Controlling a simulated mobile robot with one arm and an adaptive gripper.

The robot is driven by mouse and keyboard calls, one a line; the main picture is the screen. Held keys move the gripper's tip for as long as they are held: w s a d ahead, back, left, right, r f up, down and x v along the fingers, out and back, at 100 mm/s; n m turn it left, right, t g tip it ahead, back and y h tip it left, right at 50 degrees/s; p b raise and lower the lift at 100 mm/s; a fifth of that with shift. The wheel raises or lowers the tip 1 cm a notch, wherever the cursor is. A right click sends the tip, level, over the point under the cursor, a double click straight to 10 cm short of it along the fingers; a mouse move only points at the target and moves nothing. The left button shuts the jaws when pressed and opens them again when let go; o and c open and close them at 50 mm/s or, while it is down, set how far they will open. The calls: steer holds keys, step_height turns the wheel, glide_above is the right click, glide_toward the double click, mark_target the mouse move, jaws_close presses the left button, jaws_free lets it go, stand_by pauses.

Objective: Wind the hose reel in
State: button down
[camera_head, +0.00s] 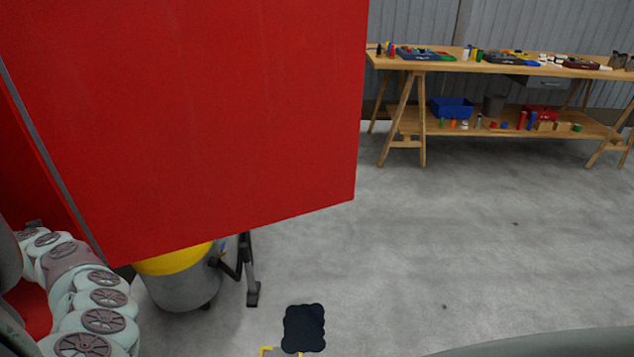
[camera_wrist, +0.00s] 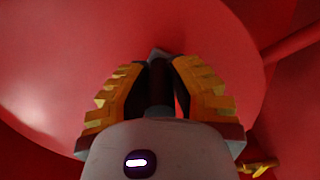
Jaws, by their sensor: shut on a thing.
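The hose reel shows in the wrist view as a large red disc (camera_wrist: 60,60) filling the left and middle. My gripper (camera_wrist: 158,78), with yellow ridged fingers, is in front of the disc's face. Its fingers are closed around a dark upright grip (camera_wrist: 160,88), which looks like the reel's crank handle. The far end of the grip is hard to make out against the disc. In the head view a big red door panel (camera_head: 220,110) stands in front. My arm reaches in at the lower left, and the gripper and reel are hidden there. No hose is clearly visible.
A red bar (camera_wrist: 292,44) and a small brass-coloured part (camera_wrist: 258,167) are right of the disc. A grey bin with a yellow top (camera_head: 178,280) stands below the door. A dark mat (camera_head: 304,328) lies on the floor. A workbench (camera_head: 490,66) stands behind open floor.

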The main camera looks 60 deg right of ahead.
steer(key=shift+d, duration=0.15)
steer(key=c, duration=0.8)
jaws_free()
steer(key=shift+c, duration=0.2)
steer(key=v, duration=1.2)
steer(key=shift+o, duration=0.4)
steer(key=shift+w, duration=0.1)
